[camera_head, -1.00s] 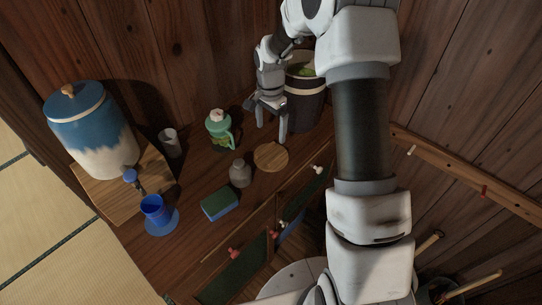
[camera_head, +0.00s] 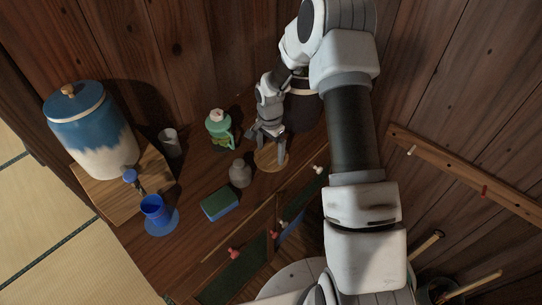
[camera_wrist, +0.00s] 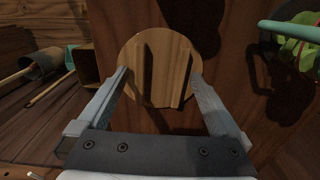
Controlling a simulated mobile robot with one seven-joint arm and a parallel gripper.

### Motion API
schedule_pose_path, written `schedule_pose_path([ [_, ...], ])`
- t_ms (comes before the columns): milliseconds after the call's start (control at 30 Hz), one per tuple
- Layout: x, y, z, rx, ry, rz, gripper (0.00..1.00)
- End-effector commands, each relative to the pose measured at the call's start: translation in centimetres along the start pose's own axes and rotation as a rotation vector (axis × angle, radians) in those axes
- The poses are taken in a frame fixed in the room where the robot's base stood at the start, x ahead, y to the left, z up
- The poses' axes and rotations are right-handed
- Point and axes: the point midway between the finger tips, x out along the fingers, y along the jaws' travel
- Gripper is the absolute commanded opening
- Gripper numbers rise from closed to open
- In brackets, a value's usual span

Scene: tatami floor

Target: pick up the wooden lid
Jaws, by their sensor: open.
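The wooden lid (camera_head: 268,162) is a round, light-brown disc lying flat on the dark wooden counter, partly covered by my gripper in the head view. My gripper (camera_head: 270,151) reaches down over it, its fingers spread. Nothing is held. I cannot tell whether the fingertips touch the lid.
A blue-green sponge (camera_head: 220,204) lies at the front left. A dark pot (camera_head: 303,108) stands behind my gripper. Pegs (camera_head: 318,169) line the front edge.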

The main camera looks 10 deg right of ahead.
Motion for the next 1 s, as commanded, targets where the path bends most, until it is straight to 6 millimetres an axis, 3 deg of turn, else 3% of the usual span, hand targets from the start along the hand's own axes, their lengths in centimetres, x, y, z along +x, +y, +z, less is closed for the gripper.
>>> schedule_pose_path([
  [67, 0.0, 0.0, 0.0, 0.000, 0.000, 0.000, 0.95],
  [467, -0.1, 0.0, 0.0, 0.000, 0.000, 0.000, 0.23],
  [767, -0.3, 0.0, 0.0, 0.000, 0.001, 0.000, 0.21],
  [1000, -2.4, 0.0, -0.1, 0.000, 0.002, -0.002, 0.21],
])
